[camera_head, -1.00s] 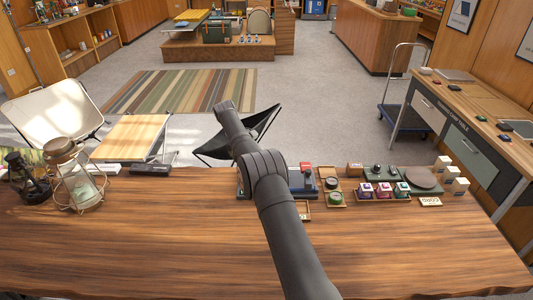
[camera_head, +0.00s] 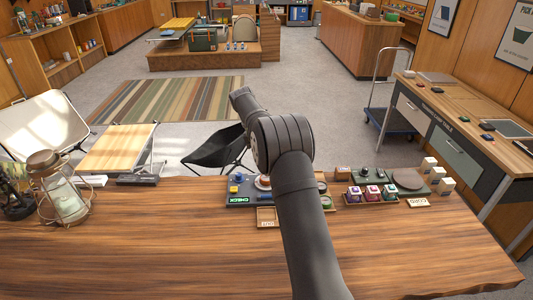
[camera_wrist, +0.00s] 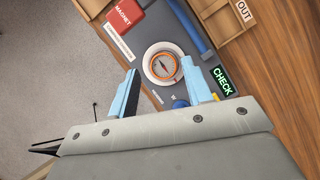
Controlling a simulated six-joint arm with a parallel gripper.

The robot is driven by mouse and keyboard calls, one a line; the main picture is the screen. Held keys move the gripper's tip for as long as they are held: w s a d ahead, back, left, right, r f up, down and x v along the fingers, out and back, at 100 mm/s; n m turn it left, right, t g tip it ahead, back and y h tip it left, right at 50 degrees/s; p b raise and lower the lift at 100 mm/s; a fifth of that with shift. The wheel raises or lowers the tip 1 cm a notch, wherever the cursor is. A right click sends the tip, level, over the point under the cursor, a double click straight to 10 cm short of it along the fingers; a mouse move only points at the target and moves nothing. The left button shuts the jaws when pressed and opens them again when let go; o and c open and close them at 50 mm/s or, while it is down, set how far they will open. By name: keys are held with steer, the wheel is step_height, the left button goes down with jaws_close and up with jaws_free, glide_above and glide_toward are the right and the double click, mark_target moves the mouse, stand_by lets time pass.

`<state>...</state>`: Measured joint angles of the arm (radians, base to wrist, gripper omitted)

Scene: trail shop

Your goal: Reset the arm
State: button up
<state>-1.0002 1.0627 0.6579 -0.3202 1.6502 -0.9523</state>
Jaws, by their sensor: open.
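My gripper (camera_wrist: 162,68) is open and empty in the wrist view, its two light blue fingers apart. A compass (camera_wrist: 163,67) with an orange ring sits in a round white holder on a dark station board (camera_wrist: 150,36), framed beyond and between the fingertips. I see no finger touching it. In the head view my arm (camera_head: 285,155) rises from the front edge and bends over the table. My gripper is hidden there. The board (camera_head: 236,180) shows left of the arm, its holder partly covered.
A red MAGNET block (camera_wrist: 124,22), a green CHECK display (camera_wrist: 222,80) and a wooden OUT tray (camera_wrist: 240,12) surround the compass. Coloured blocks (camera_head: 371,193) and white boxes (camera_head: 445,186) stand right of my arm. A lantern (camera_head: 58,190) stands far left. The front wood (camera_head: 170,255) is clear.

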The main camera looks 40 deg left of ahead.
steer(key=shift+w+d+r, duration=0.1)
steer(key=shift+d, duration=0.05)
stand_by(0.5)
glide_above(239, 174)
steer(key=f, duration=0.7)
steer(key=shift+a, duration=0.3)
step_height(239, 174, down, 3)
steer(key=shift+a+r, duration=0.1)
steer(key=shift+f, duration=0.6)
